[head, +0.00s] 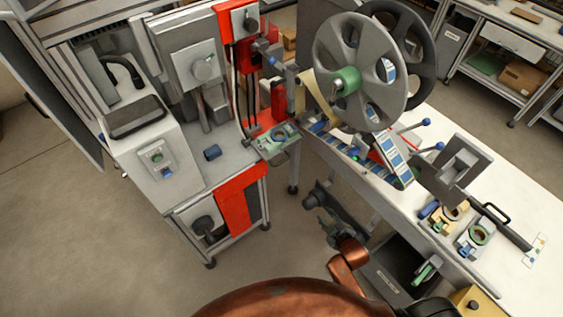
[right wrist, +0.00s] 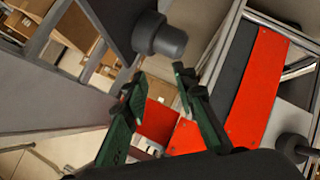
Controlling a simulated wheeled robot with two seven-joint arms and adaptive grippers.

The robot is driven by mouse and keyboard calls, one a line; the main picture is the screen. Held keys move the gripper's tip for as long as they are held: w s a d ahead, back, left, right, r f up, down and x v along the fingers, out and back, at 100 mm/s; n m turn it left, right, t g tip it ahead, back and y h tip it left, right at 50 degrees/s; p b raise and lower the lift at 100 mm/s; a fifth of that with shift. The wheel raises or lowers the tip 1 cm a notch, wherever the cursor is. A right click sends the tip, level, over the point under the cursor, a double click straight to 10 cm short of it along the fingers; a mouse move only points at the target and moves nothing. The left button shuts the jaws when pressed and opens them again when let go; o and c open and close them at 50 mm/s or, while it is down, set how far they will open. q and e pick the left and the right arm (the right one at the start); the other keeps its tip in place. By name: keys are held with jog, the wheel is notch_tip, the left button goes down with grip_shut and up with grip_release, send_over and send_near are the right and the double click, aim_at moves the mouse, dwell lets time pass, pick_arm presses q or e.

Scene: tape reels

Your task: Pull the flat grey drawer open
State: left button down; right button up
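I cannot tell for sure which part is the flat grey drawer. A low grey front with a round black knob (head: 204,225) sits under the left machine's worktop; a black knob also shows at the right edge of the right wrist view (right wrist: 297,146). My right gripper (head: 318,202) hangs between that machine and the reel table, right of the knob and apart from it. In the right wrist view its two green fingers (right wrist: 159,75) stand apart, with nothing held between them. My left gripper is not in view.
A reel (head: 360,65) stands on the white table (head: 520,285) at right. A dark grey bin (head: 385,276) is below the table edge. A pale drawer front (head: 513,42) shows in the back bench. Floor is clear at left.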

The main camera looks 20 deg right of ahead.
jog(key=w+a+r+n+t+y+b, duration=0.1)
jog(key=w+a+r+n+t, duration=0.2)
jog(key=w+r+n, duration=0.15)
jog(key=w+a+r+n+t+y, duration=0.2)
jog(key=w+a+r+n, duration=0.15)
jog(key=w, duration=0.25)
jog(key=n+t+y, duration=0.3)
jog(key=n+y, duration=0.1)
jog(key=n, duration=0.1)
send_near(282, 161)
jog(key=w, duration=0.2)
jog(key=x, duration=0.2)
jog(key=b+x, duration=0.1)
jog(key=x, duration=0.5)
jog(key=shift+a+f+b, duration=0.1)
jog(key=shift+a+b, duration=0.25)
jog(key=shift+a, duration=0.05)
grip_shut()
